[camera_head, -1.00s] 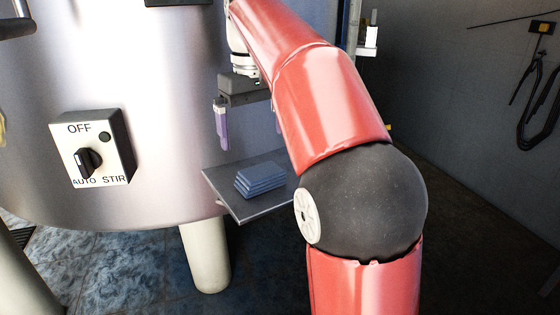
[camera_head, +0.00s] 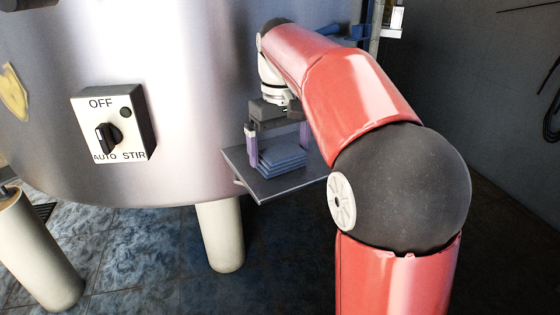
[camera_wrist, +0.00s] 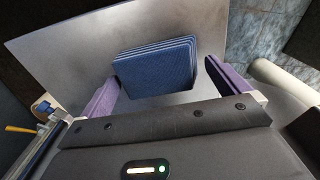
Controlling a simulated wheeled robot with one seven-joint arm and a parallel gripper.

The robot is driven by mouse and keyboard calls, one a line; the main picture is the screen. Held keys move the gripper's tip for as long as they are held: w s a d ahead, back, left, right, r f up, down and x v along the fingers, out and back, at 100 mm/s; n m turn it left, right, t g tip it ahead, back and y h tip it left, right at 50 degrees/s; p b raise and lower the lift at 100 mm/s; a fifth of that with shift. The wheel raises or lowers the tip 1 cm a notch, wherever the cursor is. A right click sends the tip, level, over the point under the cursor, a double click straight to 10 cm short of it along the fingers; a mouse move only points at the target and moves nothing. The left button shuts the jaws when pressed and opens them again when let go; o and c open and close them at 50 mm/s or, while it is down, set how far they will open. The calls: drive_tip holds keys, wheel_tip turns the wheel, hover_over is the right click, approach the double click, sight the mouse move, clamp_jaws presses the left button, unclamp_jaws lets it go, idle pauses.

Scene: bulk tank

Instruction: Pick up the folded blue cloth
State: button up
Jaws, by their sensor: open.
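The folded blue cloth (camera_head: 282,157) lies as a flat layered stack on a small grey shelf (camera_head: 262,187) beside the tank. My gripper (camera_head: 278,161) is above the shelf, pointing down, with its two purple fingers apart. In the head view one finger is just left of the cloth and the other at its right. My gripper (camera_wrist: 165,85) holds nothing.
The steel tank (camera_head: 180,60) with an OFF/AUTO/STIR switch box (camera_head: 115,124) stands left of the shelf. A pale tank leg (camera_head: 220,235) is below the shelf. The shelf surface (camera_wrist: 85,55) around the cloth is bare.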

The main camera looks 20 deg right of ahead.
sight(281, 153)
drive_tip(key=shift+f, duration=0.85)
drive_tip(key=shift+c, duration=0.3)
drive_tip(key=c, duration=0.6)
drive_tip(key=shift+c, duration=0.2)
drive_tip(key=shift+r, duration=0.1)
drive_tip(key=shift+s+r, duration=0.2)
drive_tip(key=shift+r, duration=0.4)
wheel_tip(281, 153, up, 6)
drive_tip(key=shift+r+p, duration=0.1)
drive_tip(key=shift+p, duration=0.6)
drive_tip(key=s+d+b, duration=0.1)
drive_tip(key=s+d, duration=0.1)
drive_tip(key=s, duration=0.7)
drive_tip(key=s+d+b, duration=0.2)
drive_tip(key=s+d, duration=0.1)
drive_tip(key=s, duration=0.7)
drive_tip(key=shift+f, duration=0.25)
